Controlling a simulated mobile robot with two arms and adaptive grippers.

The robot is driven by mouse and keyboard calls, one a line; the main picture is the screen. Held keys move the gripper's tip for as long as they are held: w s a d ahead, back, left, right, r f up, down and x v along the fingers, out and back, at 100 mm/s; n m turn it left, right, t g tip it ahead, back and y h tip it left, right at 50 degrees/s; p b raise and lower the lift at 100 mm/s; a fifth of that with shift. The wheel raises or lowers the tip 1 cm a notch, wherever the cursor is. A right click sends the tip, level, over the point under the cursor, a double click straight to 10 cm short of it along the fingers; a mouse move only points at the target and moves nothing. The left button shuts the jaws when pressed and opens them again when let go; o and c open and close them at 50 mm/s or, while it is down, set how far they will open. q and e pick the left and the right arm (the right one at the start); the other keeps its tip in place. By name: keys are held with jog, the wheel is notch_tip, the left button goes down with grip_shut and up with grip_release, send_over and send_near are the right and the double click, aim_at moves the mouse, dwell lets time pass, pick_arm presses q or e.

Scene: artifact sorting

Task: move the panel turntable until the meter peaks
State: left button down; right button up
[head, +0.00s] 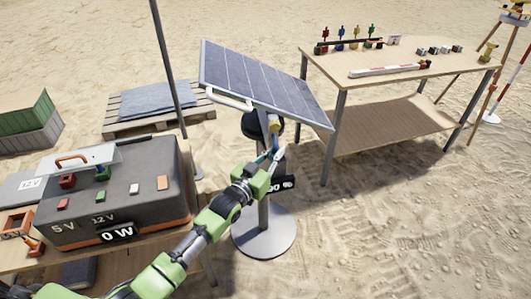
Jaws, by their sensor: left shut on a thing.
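The solar panel (262,82) is tilted on top of a grey post with a round base (264,234). A white handle (228,100) runs along its near left edge, clear of my fingers. A dark round joint (254,125) sits under the panel. My left gripper (276,148) reaches up to the post just below the panel. It is shut on a small pale yellow part (277,124) by the joint; its fingers partly hide the contact. The meter display (118,233) on the grey box reads 0 W. My right gripper is out of view.
The grey box (150,205) with coloured blocks stands on a wooden table at left. A dark pole (168,70) rises behind it. A wooden table (400,75) with small items stands at right. Green and grey crates (25,125) sit far left. Open sand lies at front right.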

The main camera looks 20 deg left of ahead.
pick_arm(q)
jog(key=shift+w+d+f, duration=0.1)
jog(key=shift+w+d, duration=0.05)
jog(key=shift+d, duration=0.2)
jog(key=c, duration=2.4)
grip_release()
jog(key=v, duration=1.2)
